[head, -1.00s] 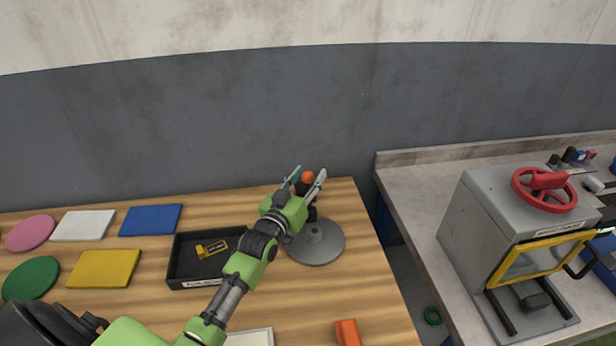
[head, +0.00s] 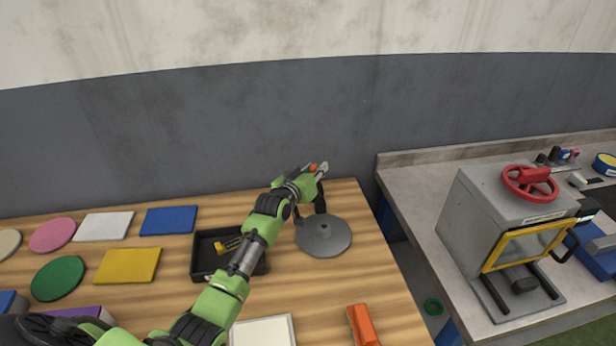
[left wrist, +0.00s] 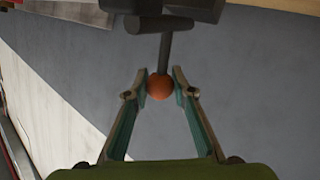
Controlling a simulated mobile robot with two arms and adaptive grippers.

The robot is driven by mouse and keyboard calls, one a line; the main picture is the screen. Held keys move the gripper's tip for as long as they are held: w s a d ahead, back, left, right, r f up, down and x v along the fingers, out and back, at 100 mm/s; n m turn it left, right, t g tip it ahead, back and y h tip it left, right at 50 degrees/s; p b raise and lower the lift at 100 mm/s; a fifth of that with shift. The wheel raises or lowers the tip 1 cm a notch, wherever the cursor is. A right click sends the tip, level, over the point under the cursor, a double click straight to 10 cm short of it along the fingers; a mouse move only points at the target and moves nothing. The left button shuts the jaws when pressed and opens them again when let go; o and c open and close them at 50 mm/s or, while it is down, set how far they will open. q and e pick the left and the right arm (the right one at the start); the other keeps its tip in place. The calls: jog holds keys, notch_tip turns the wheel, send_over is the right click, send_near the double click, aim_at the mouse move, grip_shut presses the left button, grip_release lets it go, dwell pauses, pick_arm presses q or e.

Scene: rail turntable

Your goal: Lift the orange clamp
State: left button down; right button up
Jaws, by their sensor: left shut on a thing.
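The orange clamp shows as an orange ball knob (head: 313,168) on a dark arm above a grey round base (head: 323,238). A black post (head: 320,203) rises from the base. In the left wrist view the orange knob (left wrist: 160,87) sits between my fingertips, with a dark rod running up from it to a dark block. My left gripper (head: 314,173) is shut on the knob; its fingers also show in the left wrist view (left wrist: 160,82). The fingers partly hide the knob in the head view. My right gripper is not in view.
A black tray (head: 200,276) with a small yellow item (head: 228,246) lies beside my left arm. Coloured plates cover the table's left. An orange block (head: 363,325) lies at the front right. A grey machine with a red wheel (head: 530,182) stands on the right counter, across a gap.

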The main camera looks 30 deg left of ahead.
pick_arm(q)
jog(key=shift+w+a+r+n+g+h+p, duration=0.3)
jog(key=shift+w+a+r+n+g+p, duration=0.3)
jog(key=shift+g+p, duration=0.25)
jog(key=shift+w+a+g, duration=0.1)
jog(key=shift+w+g, duration=0.15)
jog(key=shift+w, duration=0.05)
jog(key=shift+w+a+f+g+p, duration=0.1)
jog(key=shift+w+a+g+p, duration=0.05)
jog(key=shift+w+g+p, duration=0.15)
jog(key=shift+w+a+f+n+h, duration=0.1)
jog(key=shift+a+f+n+h, duration=0.1)
jog(key=shift+n+h, duration=0.1)
jog(key=shift+w+a, duration=0.1)
jog(key=shift+w, duration=0.05)
jog(key=shift+w+a+r+b, duration=0.15)
jog(key=shift+r+b, duration=0.05)
jog(key=shift+b, duration=0.25)
jog(key=shift+w+a, duration=0.3)
jog(key=shift+w, duration=0.15)
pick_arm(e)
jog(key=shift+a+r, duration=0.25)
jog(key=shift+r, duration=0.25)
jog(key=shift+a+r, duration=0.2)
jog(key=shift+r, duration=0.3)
